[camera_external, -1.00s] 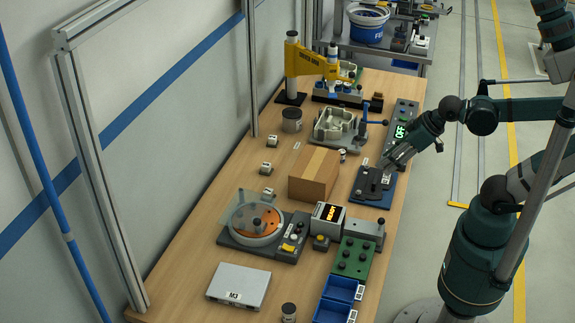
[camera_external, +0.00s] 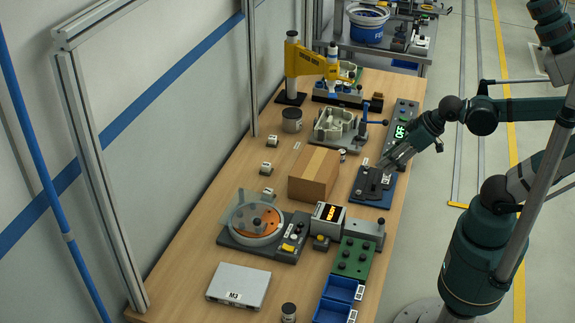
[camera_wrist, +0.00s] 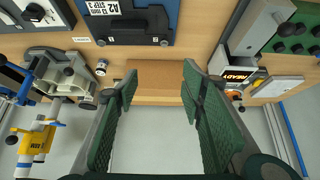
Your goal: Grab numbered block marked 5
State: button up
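Three small pale blocks stand in a loose column on the left half of the table in the external view: a far one (camera_external: 272,140), a middle one (camera_external: 266,168) and a near one (camera_external: 268,191). Their markings are too small to read, so I cannot tell which is marked 5. My gripper (camera_external: 387,163) is over the dark blue fixture plate at the table's right side, apart from the blocks. In the wrist view my gripper (camera_wrist: 159,77) shows its two green fingers spread wide with nothing between them. I cannot make out the blocks in the wrist view.
A cardboard box (camera_external: 316,172) stands between my gripper and the blocks. The blue plate (camera_external: 371,197) lies below my gripper. A turntable device (camera_external: 258,224), a READY display (camera_external: 328,211) and a yellow-armed press (camera_external: 318,64) also stand on the table. Bare wood surrounds the blocks.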

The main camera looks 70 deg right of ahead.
jog(key=shift+r, duration=0.1)
jog(key=shift+c, duration=0.3)
jog(key=w+r+n+g+p, duration=0.2)
jog(key=w+r+n+p, duration=0.3)
jog(key=w, duration=0.6)
jog(key=n+g+p, duration=0.5)
jog(key=n+p, duration=0.4)
jog(key=n, duration=0.4)
send_over(265, 164)
jog(key=f, duration=1.3)
jog(key=shift+s+a, duration=0.15)
jog(key=shift+s, duration=0.1)
jog(key=shift+w+f, duration=0.2)
jog(key=shift+f, duration=0.15)
jog(key=shift+f, duration=0.1)
